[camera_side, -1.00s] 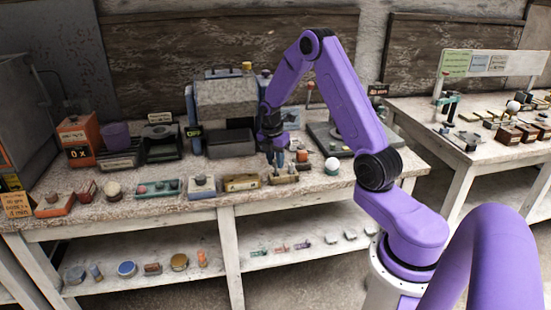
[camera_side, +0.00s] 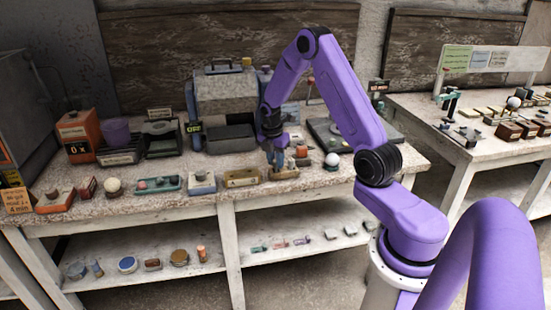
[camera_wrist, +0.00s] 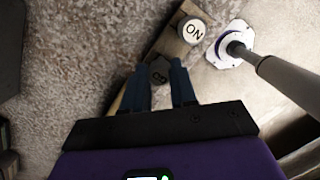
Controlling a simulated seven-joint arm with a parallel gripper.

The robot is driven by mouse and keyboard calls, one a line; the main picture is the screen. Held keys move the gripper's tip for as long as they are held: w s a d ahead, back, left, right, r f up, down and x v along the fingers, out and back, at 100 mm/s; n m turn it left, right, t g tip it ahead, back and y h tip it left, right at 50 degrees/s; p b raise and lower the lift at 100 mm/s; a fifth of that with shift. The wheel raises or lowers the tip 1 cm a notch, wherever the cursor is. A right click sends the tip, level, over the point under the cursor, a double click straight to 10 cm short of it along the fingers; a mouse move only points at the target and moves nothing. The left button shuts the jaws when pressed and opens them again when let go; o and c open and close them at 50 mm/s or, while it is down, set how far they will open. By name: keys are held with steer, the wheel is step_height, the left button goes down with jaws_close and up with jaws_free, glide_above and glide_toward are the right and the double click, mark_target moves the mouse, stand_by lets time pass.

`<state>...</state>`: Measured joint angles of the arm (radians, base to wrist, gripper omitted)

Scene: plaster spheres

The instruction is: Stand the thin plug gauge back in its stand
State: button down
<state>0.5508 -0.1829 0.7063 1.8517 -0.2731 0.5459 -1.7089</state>
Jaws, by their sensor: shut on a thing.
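My gripper (camera_wrist: 158,70) has its two blue fingers shut on a dark, many-sided piece (camera_wrist: 160,73), taken to be the thin plug gauge. Its top faces the wrist camera; its lower end is hidden. Below it is a narrow wooden stand (camera_wrist: 165,42), which also shows in the side view (camera_side: 285,175) near the front edge of the bench. A thicker gauge with a pale lettered cap (camera_wrist: 192,30) is on the stand beside the held piece. In the side view my gripper (camera_side: 279,162) is low over the stand. I cannot tell whether the gauge is seated.
A white sphere (camera_side: 332,161) is just right of the stand. A tan block with a label (camera_side: 241,177) is close on the left. A dark plate (camera_side: 345,135) lies behind, and a grey machine (camera_side: 225,95) stands at the back. Bench is crowded along its front edge.

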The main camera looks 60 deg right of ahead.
steer(key=shift+f, duration=0.15)
steer(key=c, duration=0.8)
jaws_free()
steer(key=shift+r, duration=1.95)
